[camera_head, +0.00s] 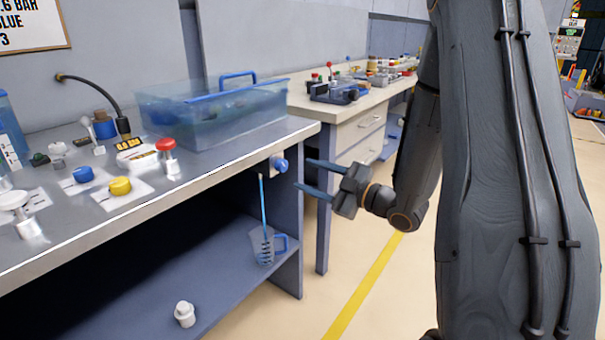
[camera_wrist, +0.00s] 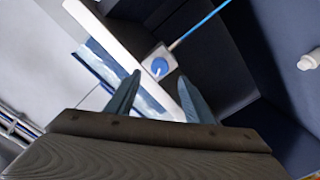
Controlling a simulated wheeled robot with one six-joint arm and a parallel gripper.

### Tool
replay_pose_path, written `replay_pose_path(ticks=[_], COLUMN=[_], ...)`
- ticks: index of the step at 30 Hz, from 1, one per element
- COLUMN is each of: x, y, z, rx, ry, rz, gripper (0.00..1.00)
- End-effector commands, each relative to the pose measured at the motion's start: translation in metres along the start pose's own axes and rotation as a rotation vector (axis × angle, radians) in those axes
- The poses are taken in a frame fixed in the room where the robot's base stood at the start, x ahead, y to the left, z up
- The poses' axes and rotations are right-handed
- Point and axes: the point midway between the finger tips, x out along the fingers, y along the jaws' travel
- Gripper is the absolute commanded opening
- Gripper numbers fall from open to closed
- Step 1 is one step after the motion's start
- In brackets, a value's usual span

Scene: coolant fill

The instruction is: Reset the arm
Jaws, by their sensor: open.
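My gripper (camera_head: 316,177) is open and empty in the head view, held in the air beside the right end of the metal workbench (camera_head: 225,158). Its two blue-grey fingers point left toward a blue knob (camera_head: 281,165) on the bench's end and do not appear to touch it. In the wrist view the open fingers (camera_wrist: 155,95) frame the bench edge, and the blue knob (camera_wrist: 159,67) shows just beyond them. A thin blue rod (camera_head: 263,205) runs from near the knob's left down to a clear jug (camera_head: 266,247) on the lower shelf.
A white fitting (camera_head: 184,314) sits on the lower shelf. A second bench (camera_head: 345,122) stands behind. Floor with a yellow line (camera_head: 365,287) is clear below my gripper.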

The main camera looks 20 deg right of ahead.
Motion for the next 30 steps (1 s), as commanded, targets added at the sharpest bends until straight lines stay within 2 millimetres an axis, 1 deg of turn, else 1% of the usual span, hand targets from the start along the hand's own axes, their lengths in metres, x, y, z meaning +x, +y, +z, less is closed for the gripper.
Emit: replay_pose_path(ticks=[13,17,21,24,26,29,30], x=[-0.001,0.007,0.024,0.03,0.029,0.022,0.017], y=[0.0,-0.001,-0.002,-0.004,-0.006,-0.013,-0.017], z=[0.0,0.002,0.009,0.013,0.014,0.011,0.008], rx=[0.0,0.001,0.018,0.056,0.088,0.154,0.186], ry=[-0.002,-0.056,-0.225,-0.389,-0.486,-0.643,-0.705], rz=[-0.001,-0.016,-0.047,-0.061,-0.064,-0.064,-0.062], gripper=[0.48,0.48,0.48,0.48,0.48,0.48,0.48])
